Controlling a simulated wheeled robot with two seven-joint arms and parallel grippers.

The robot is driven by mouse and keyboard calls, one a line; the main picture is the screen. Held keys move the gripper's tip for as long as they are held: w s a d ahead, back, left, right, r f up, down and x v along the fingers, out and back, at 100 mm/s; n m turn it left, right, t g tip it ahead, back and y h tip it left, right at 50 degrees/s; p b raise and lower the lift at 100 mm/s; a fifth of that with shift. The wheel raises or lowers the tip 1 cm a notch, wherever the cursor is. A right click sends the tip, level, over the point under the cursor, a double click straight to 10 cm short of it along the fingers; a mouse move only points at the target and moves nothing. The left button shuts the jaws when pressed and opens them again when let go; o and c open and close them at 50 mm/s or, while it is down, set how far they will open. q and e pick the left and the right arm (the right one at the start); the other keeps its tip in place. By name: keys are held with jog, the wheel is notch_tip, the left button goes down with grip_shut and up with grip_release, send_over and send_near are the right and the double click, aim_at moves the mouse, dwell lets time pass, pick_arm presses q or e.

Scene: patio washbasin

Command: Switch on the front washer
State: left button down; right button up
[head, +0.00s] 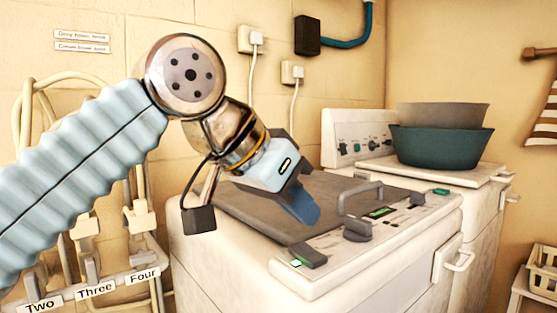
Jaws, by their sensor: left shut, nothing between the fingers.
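The front washer (375,268) is the near white machine, with a dark lid and a control panel along its front edge. The panel has a dark switch (308,255) with a bright green-white light beside it, a dark knob (358,229), a small display (380,212) with green marks and a second knob (418,198). My left gripper (306,213) hangs over the lid, just behind the panel's left half. It is shut and empty, with its blue fingers pointing down. I cannot tell whether it touches the machine. My right gripper is out of view.
A grey handle (358,198) rises near the lid's front edge. A second white machine (480,220) behind carries stacked basins (440,145). Wall sockets (250,39) are behind.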

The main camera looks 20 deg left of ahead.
pick_arm(q)
jog(key=s+v, duration=0.1)
jog(key=v, duration=0.9)
jog(key=shift+d+f, duration=0.2)
jog(key=shift+d, duration=0.2)
